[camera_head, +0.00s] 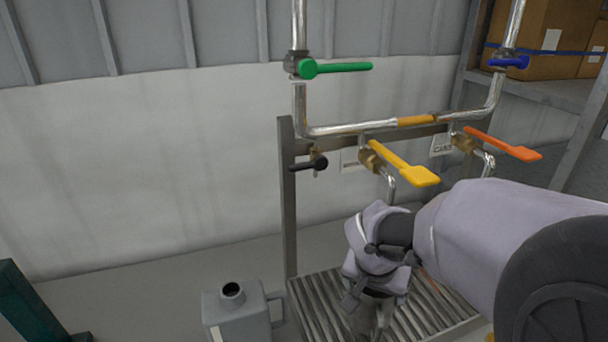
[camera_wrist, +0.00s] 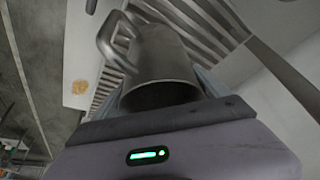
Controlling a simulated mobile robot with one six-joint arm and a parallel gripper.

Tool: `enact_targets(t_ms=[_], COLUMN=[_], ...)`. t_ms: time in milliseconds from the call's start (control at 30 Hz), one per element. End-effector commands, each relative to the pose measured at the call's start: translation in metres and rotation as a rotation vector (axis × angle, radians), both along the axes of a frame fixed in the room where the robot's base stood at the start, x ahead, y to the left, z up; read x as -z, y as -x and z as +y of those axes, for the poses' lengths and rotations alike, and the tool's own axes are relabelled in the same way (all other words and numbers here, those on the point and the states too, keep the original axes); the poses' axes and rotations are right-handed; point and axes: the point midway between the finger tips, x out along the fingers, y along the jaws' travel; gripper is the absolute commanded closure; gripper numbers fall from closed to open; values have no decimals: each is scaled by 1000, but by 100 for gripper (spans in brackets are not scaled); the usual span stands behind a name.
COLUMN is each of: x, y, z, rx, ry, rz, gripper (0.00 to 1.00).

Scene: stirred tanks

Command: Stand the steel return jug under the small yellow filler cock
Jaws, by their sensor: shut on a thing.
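The steel return jug (camera_wrist: 165,60) fills the middle of the wrist view, its dark mouth toward the camera and its loop handle to the left. My gripper (camera_wrist: 163,92) is shut on it, a finger on each side. In the head view my gripper (camera_head: 372,285) is over the slatted grate (camera_head: 325,310), and only a little of the jug (camera_head: 366,318) shows below it. The yellow-handled cock (camera_head: 405,165) and its bent spout (camera_head: 390,187) are above and slightly right of my gripper. I cannot tell whether the jug touches the grate.
A grey can (camera_head: 238,312) stands left of the grate. An orange-handled cock (camera_head: 503,143) is to the right, and a small black-handled one (camera_head: 312,164) to the left. Green (camera_head: 335,68) and blue (camera_head: 510,62) levers sit higher. A post (camera_head: 288,200) rises behind the grate.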

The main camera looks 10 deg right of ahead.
Motion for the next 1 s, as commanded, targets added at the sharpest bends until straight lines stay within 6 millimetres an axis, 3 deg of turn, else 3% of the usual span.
enact_targets(t_ms=[133, 400, 500, 567, 900, 933, 1000], x=[5, 10, 37, 45, 46, 46, 45], y=[-39, -70, -68, -68, -68, -68, -68], z=[-19, -34, -33, -33, -33, -33, -33], rx=[3, 0, -1, 0, 0, 0, 0], ry=[0, 0, -1, -1, -1, -1, 0], rz=[0, 0, 3, 1, -1, -1, 0], gripper=[63, 63, 63, 63, 63, 13, 0])
